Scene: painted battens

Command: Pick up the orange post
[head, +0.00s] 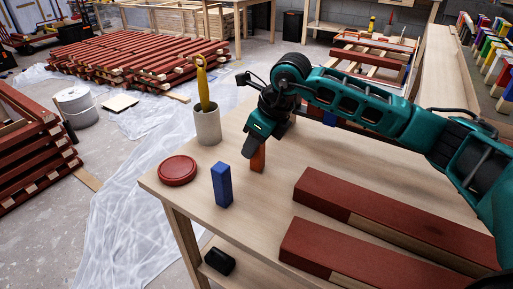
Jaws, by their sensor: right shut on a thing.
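The orange post (258,160) stands upright on the light wooden table (262,215), behind and to the right of a blue post. My right gripper (257,146) comes down over it from above and is shut on its upper part. The gripper hides the top of the post. The base of the post appears to be at the table surface; I cannot tell whether it is lifted slightly. My left gripper is not in view.
A blue post (221,185) stands near the front. A round red lid-like disc (177,170) and a beige cup (207,126) with a yellow-handled tool (203,82) are to the left. Red battens (390,215) lie at the right. Bare tabletop surrounds the blue post.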

